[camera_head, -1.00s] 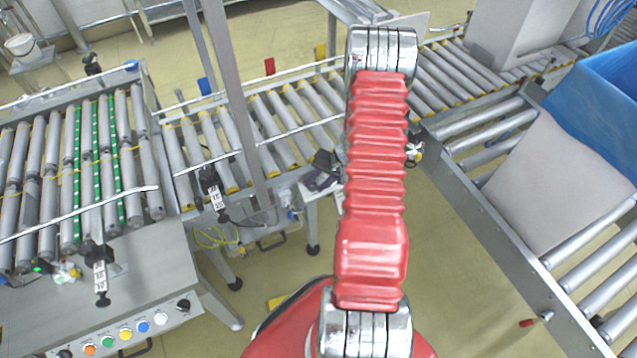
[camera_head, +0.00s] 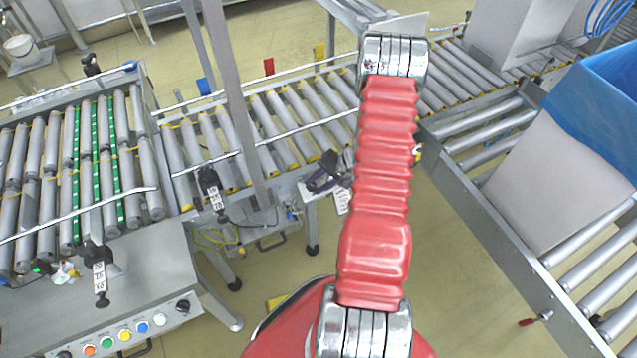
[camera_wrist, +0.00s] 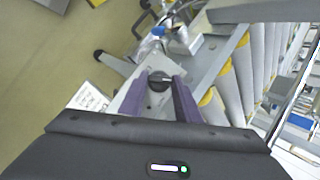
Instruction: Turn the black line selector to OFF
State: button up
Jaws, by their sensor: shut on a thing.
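A black selector knob (camera_wrist: 158,79) sits on a grey metal plate in the wrist view, between the purple fingers of my gripper (camera_wrist: 160,86). My fingers are shut on the knob, one on each side. The knob's position marking is too small to read. In the head view my dark gripper (camera_head: 324,172) is beside the near side of the middle conveyor, partly behind my red arm. The knob is hidden there.
A roller conveyor (camera_head: 240,140) runs along behind my gripper. At lower left, a panel with coloured buttons carries another black knob (camera_head: 183,306). A white label (camera_wrist: 88,97) shows beside my gripper. A blue-lined box (camera_head: 540,185) stands on rollers at right.

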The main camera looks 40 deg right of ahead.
jog(key=m+t, duration=0.1)
jog(key=m, duration=0.1)
jog(key=m+t, duration=0.2)
jog(key=m, duration=0.1)
jog(key=shift+s+f, duration=0.15)
jog(key=shift+s, duration=0.05)
dwell(0.5)
jog(key=o, duration=1)
jog(key=shift+o, duration=0.2)
jog(key=shift+d, duration=0.1)
